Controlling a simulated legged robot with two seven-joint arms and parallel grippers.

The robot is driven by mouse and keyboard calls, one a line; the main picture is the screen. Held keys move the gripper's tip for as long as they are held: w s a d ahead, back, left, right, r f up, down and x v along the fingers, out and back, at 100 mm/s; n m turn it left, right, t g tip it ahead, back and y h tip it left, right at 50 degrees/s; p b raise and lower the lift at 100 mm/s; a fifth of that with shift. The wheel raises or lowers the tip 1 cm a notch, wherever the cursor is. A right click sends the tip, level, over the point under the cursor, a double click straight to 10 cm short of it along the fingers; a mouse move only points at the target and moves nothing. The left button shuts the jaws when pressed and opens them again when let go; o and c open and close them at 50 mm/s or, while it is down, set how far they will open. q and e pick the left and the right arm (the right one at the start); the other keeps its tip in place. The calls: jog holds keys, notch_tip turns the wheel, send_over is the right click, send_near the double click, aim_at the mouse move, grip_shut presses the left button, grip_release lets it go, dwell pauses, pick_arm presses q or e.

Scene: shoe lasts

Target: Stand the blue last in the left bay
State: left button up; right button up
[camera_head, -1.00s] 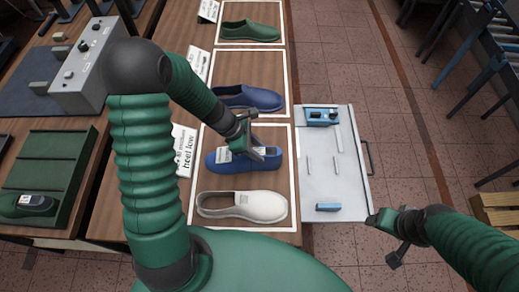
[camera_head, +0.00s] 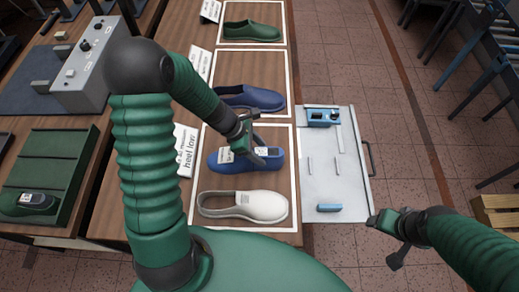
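A blue shoe-shaped piece with pale labels (camera_head: 222,172), which I take for the blue last, lies in the nearest white-outlined area of the wooden table. My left gripper (camera_head: 264,158) is right over it, its fingers covering part of its top. I cannot tell whether they hold it or how far they are apart. My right gripper (camera_head: 383,241) is open and empty, beyond the table's right side. A green ribbed rack (camera_head: 62,150) stands at the left with a labelled green last (camera_head: 34,203) at its near end. I cannot tell which place is the left bay.
A white shoe (camera_head: 243,206) lies just in front of the blue piece. A darker blue shoe (camera_head: 252,97) and a green shoe (camera_head: 250,31) lie farther back. A light metal tray (camera_head: 350,170) adjoins the table's right edge. A grey control box (camera_head: 88,68) stands behind the rack.

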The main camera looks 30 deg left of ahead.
pick_arm(q)
jog(key=shift+d, duration=0.2)
jog(key=shift+r, duration=0.1)
jog(key=shift+a+r, duration=0.15)
jog(key=shift+r, duration=0.15)
jog(key=v, duration=1.6)
jog(key=shift+f, duration=0.1)
